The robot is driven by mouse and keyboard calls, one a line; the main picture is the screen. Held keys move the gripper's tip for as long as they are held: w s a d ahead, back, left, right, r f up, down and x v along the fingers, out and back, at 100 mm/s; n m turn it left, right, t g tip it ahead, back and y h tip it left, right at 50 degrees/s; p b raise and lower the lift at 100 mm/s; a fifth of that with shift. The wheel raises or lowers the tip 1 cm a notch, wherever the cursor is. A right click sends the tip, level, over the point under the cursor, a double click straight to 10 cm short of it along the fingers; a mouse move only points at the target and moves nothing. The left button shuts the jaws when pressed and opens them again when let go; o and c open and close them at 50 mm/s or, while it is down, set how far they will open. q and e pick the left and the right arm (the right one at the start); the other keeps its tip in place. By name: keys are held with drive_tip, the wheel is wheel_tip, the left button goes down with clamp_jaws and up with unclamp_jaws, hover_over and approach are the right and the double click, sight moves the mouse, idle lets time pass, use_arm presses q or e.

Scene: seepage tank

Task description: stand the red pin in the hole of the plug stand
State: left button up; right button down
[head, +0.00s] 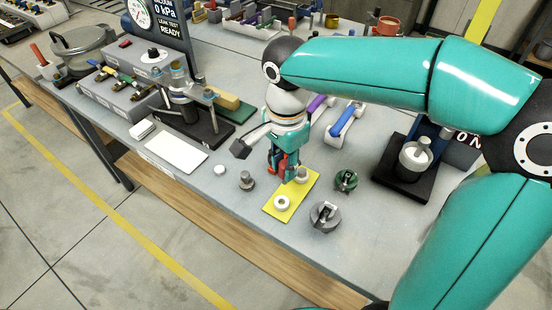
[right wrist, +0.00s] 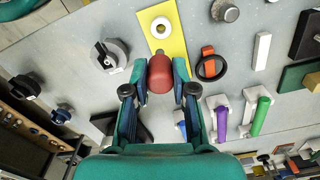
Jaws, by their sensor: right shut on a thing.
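My right gripper (right wrist: 160,88) is shut on the red pin (right wrist: 160,72), whose rounded red body shows between the fingertips in the right wrist view. In the head view my right gripper (head: 283,172) points down at the yellow plate, with red showing among its fingers. The yellow plate (head: 276,213), which looks like the plug stand, bears a white ring (head: 282,202) with a hole and a pale round piece (head: 302,175). The ring also shows in the right wrist view (right wrist: 162,27), apart from the pin. The pin's lower end is hard to make out. My left gripper is out of view.
A grey knob (head: 246,181) stands left of the plate. A black-based fixture (head: 402,180) is farther right.

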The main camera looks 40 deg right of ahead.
sight(282, 178)
drive_tip(key=shift+w+a, duration=0.1)
drive_tip(key=shift+a, duration=0.2)
wheel_tip(282, 178, down, 6)
drive_tip(key=b, duration=0.4)
drive_tip(key=shift+r+b, duration=0.1)
drive_tip(key=shift+b, duration=0.25)
idle(0.7)
drive_tip(key=shift+f+b, duration=1)
drive_tip(key=shift+f, duration=0.35)
drive_tip(key=c, duration=0.9)
unclamp_jaws()
drive_tip(key=shift+r, duration=0.1)
drive_tip(key=shift+o, duration=0.2)
